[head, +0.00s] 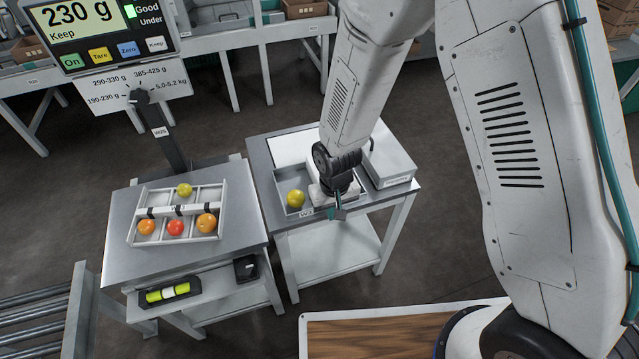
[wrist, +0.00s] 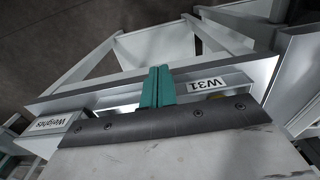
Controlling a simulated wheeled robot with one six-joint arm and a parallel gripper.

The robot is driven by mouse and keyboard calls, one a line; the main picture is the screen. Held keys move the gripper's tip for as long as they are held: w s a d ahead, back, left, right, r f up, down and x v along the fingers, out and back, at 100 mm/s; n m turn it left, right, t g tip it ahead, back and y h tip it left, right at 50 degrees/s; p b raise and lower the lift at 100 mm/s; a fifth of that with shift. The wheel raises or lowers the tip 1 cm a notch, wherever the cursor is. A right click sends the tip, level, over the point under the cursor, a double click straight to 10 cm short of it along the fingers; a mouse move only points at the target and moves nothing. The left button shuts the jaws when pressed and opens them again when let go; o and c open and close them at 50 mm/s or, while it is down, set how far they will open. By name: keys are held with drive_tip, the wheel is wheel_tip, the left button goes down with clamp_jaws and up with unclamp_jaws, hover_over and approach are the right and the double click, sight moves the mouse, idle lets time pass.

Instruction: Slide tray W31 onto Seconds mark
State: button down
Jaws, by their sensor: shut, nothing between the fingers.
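Tray W31 (head: 306,212) is a shallow grey tray on the right-hand metal table, with a yellow tomato (head: 295,198) inside at its left. My wrist hides the tray's right part. A plain white patch (head: 292,150) lies on the table behind the tray; no Seconds wording is readable.
A grey Weights box (head: 392,165) stands close right of the tray. The left table (head: 120,252) carries a scale with a divided tray (head: 222,212) of several tomatoes and a display post. Bare tabletop is narrow around tray W31.

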sight(319, 181)
drive_tip(key=shift+w+a, duration=0.25)
drive_tip(key=shift+w, duration=0.65)
drive_tip(key=shift+w+a, duration=0.3)
drive_tip(key=shift+w, duration=0.65)
drive_tip(key=shift+w+a, duration=0.25)
drive_tip(key=shift+w, duration=0.75)
drive_tip(key=shift+w+a, duration=0.55)
drive_tip(key=shift+w, duration=1.35)
drive_tip(key=shift+w+a, duration=0.6)
drive_tip(key=shift+w, duration=1.25)
drive_tip(key=shift+w+a, duration=0.55)
drive_tip(key=shift+w, duration=1.45)
drive_tip(key=shift+w+a, duration=0.2)
drive_tip(key=shift+w, duration=0.35)
drive_tip(key=shift+s+d, duration=0.4)
drive_tip(key=shift+s, duration=0.95)
drive_tip(key=shift+s+d, duration=0.45)
drive_tip(key=shift+s, duration=0.95)
drive_tip(key=shift+s+d, duration=0.4)
drive_tip(key=shift+s, duration=0.95)
drive_tip(key=shift+r, duration=0.1)
drive_tip(key=shift+r, duration=3.9)
drive_tip(key=shift+s, duration=0.1)
